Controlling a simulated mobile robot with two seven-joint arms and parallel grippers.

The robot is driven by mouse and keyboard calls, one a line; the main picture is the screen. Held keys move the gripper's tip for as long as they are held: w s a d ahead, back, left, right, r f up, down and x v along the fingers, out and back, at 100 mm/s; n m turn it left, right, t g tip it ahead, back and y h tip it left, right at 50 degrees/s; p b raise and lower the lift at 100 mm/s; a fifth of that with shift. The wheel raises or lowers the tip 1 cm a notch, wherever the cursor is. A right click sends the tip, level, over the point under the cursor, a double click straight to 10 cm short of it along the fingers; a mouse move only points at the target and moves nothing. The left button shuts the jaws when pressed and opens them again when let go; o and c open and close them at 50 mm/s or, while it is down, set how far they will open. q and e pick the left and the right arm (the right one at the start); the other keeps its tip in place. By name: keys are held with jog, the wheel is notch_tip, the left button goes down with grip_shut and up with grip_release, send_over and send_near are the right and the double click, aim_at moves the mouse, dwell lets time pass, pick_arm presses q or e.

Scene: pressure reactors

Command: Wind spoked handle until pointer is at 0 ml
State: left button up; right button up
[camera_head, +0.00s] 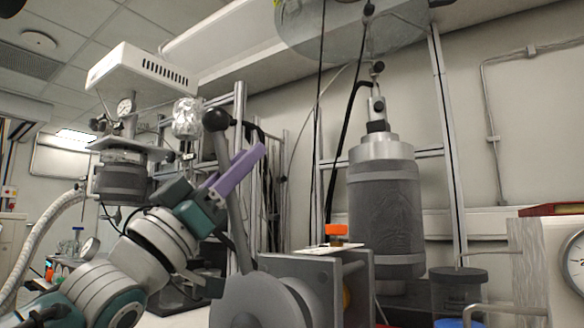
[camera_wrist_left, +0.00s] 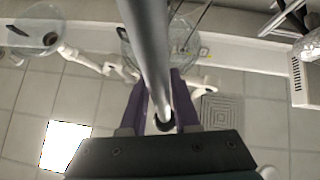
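The spoked handle shows as a grey round hub (camera_head: 262,302) low in the head view. One grey spoke (camera_head: 236,225) rises from it, ending in a black ball knob (camera_head: 216,120). My left gripper (camera_head: 238,172), with purple fingers, is at this spoke, below the knob. In the left wrist view the spoke (camera_wrist_left: 152,55) passes between the two purple fingers of the left gripper (camera_wrist_left: 163,90). The fingers stand apart on either side of it, and I cannot tell whether they press on it. I cannot make out the pointer or its ml scale. My right gripper is not in view.
A grey housing (camera_head: 318,285) stands beside the hub, with a small orange-capped item (camera_head: 337,233) on top. A large dark cylinder (camera_head: 386,205) stands behind it in a metal frame. Another reactor (camera_head: 122,178) with a gauge stands at left. A round gauge (camera_head: 574,262) is cut off at right.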

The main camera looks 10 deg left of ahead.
pick_arm(q)
jog(key=shift+o, duration=1.3)
jog(key=shift+f+y, duration=0.1)
jog(key=shift+y, duration=0.2)
jog(key=v, duration=1)
jog(key=shift+b, duration=0.4)
jog(key=shift+w, duration=0.1)
